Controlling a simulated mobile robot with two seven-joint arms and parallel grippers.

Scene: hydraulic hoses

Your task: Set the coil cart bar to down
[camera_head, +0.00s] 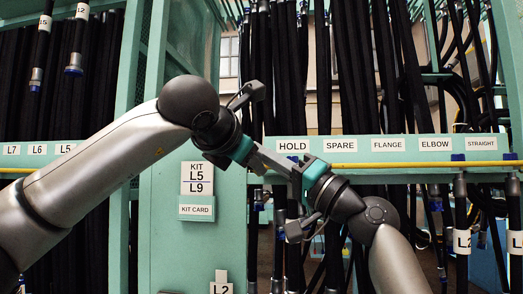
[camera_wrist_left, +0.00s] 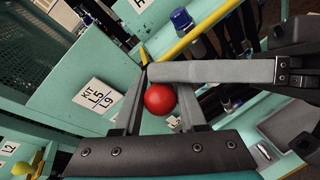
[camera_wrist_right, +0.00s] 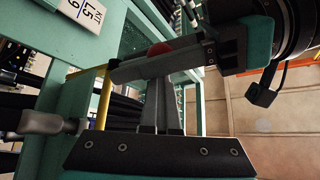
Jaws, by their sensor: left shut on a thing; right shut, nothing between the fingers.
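A thin yellow bar (camera_head: 400,165) runs level along the front of the green rack; it also shows in the left wrist view (camera_wrist_left: 200,35) and right wrist view (camera_wrist_right: 104,98). A red ball (camera_wrist_left: 159,98) sits between the fingers of my left gripper (camera_wrist_left: 160,85), which is shut on it. The ball is partly hidden in the right wrist view (camera_wrist_right: 160,48). Whether it joins the yellow bar is hidden. My right gripper (camera_wrist_right: 160,85) is shut and empty, its fingers beside those of my left gripper. Both grippers meet in front of the rack below the HOLD label (camera_head: 292,145).
Black hoses (camera_head: 350,70) hang densely behind the rack's green rail. A green post carries a KIT L5 L9 sign (camera_head: 197,178) and a kit card (camera_head: 196,208). Labelled hose ends (camera_head: 461,215) hang at the right.

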